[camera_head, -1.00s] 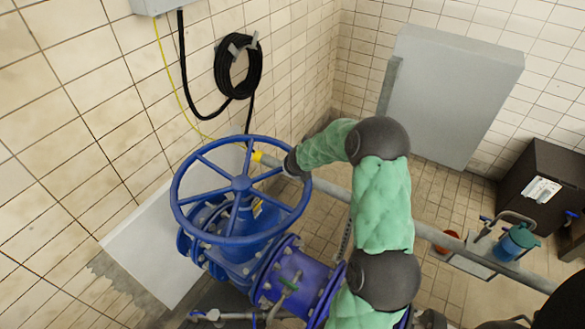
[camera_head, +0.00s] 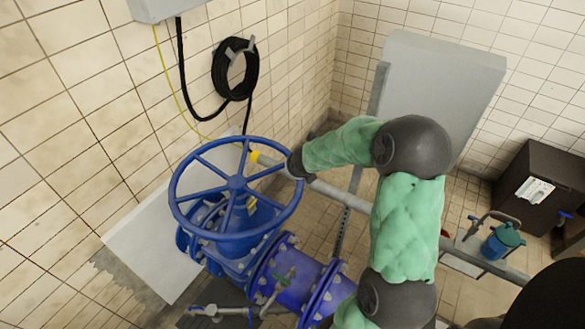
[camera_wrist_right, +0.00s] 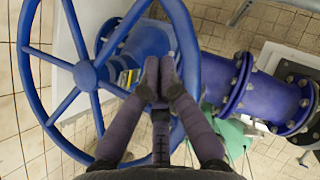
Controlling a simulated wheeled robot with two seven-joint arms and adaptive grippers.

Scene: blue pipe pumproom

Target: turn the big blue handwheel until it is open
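The big blue handwheel (camera_head: 237,183) sits on top of a blue valve at the left of centre in the head view. Its rim and spokes fill the left of the right wrist view (camera_wrist_right: 86,73). My right arm reaches over to the wheel's right side; its dark wrist end is by the rim and hides the gripper there. In the right wrist view my right gripper (camera_wrist_right: 159,78) has its fingertips close together, over the wheel between hub and rim. I see nothing clearly held; whether the fingers touch a spoke or the rim cannot be told. My left gripper is out of view.
A blue flanged pipe (camera_head: 285,278) runs from the valve to the lower right. A grey pipe (camera_head: 332,192) passes behind the wheel and my arm. A coiled black hose (camera_head: 236,69) hangs on the tiled wall. A dark box (camera_head: 538,190) stands at right.

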